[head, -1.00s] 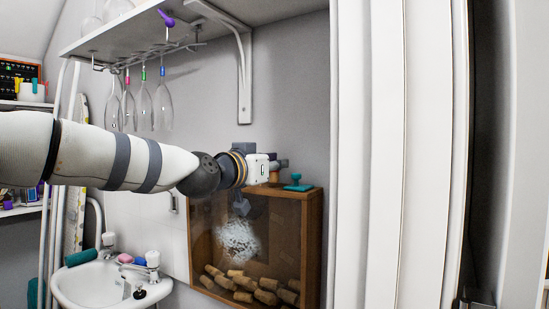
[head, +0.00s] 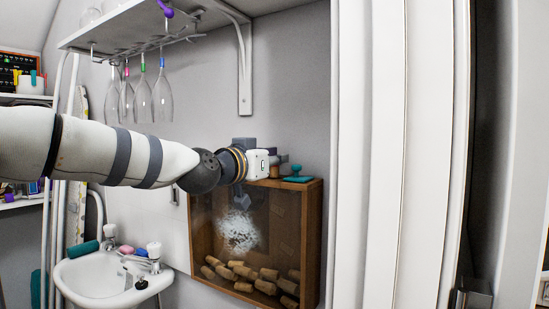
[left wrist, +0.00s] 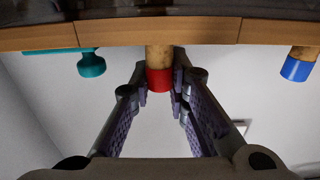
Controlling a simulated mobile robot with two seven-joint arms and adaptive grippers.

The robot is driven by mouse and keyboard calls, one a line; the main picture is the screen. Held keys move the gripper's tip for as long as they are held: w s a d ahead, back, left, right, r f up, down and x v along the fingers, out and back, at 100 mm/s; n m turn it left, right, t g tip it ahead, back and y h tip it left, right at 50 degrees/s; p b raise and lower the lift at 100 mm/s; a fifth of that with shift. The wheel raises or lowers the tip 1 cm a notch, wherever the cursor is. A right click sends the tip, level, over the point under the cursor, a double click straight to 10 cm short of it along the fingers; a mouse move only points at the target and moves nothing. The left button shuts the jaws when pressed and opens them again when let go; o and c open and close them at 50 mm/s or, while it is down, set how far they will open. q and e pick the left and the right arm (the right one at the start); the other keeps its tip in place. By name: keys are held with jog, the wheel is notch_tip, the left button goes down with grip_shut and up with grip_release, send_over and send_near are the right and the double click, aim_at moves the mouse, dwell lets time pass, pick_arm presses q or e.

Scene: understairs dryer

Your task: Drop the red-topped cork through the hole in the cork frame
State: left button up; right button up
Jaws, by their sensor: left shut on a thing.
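The cork frame (head: 312,225) is a brown wooden box with a clear front, several corks in its lower part and a pale design on the front. My left gripper (head: 281,158) is just above its top edge. In the left wrist view, the left gripper (left wrist: 161,84) is shut on the red-topped cork (left wrist: 158,77), with the red end toward me. The cork's bare end meets the wooden top edge (left wrist: 205,31) in the picture; I cannot tell whether it is inside the hole, which is hidden. My right gripper is not in view.
A teal knobbed object (head: 297,174) rests on the frame's top, beside the gripper. A blue-topped cork (left wrist: 298,65) is also at the frame's edge. A white sink (head: 85,283) stands at lower left. Glasses (head: 143,100) hang above, under a shelf (head: 150,20). White upright panels (head: 385,150) stand right.

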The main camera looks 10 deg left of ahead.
pick_arm(q)
jog(key=shift+f, duration=0.6)
dwell(0.4)
jog(key=o, duration=0.7)
jog(key=shift+o, duration=0.2)
jog(key=v, duration=1.2)
